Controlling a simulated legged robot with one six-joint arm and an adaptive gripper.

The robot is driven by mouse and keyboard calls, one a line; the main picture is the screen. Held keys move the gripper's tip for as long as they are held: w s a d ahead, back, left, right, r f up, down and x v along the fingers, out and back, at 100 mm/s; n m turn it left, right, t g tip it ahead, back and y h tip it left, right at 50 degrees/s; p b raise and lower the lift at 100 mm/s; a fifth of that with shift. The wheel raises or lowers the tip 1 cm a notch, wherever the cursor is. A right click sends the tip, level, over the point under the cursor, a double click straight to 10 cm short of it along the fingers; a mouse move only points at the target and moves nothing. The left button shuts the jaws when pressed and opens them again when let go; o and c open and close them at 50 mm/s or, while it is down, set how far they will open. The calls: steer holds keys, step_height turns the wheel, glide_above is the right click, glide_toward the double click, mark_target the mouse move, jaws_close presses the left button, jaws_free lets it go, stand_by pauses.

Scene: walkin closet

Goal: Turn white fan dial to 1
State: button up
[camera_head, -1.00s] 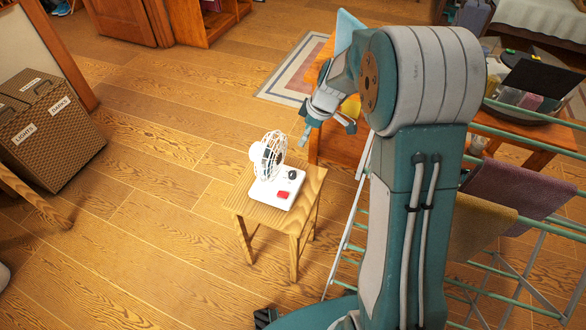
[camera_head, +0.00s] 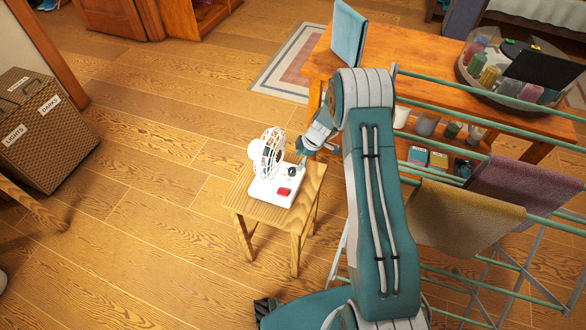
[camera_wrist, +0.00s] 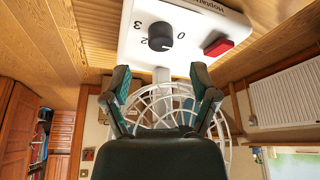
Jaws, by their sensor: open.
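The white fan (camera_head: 258,187) stands on a small wooden stool. Its black dial (camera_head: 292,171) and red button (camera_head: 284,191) are on top of the base. In the wrist view the dial (camera_wrist: 159,36) has the numbers 0, 2 and 3 legible around it. A small pale mark shows between 0 and 2, but I cannot tell whether it is the 1 or a pointer. My gripper (camera_head: 304,152) is beside the fan, close to the dial. In the wrist view my gripper (camera_wrist: 159,76) is open, its fingers apart and empty, not touching the dial.
The fan's wire cage (camera_wrist: 165,104) lies behind my fingers in the wrist view. The wooden stool (camera_head: 241,204) has clear floor to its left. A drying rack (camera_head: 460,130) with towels and a wooden table (camera_head: 400,52) stand to the right. A wicker hamper (camera_head: 45,130) is at far left.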

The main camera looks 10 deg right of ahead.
mark_target(292, 169)
steer(key=x, duration=0.5)
steer(key=shift+a+f, duration=0.15)
steer(key=shift+f, duration=0.15)
jaws_close()
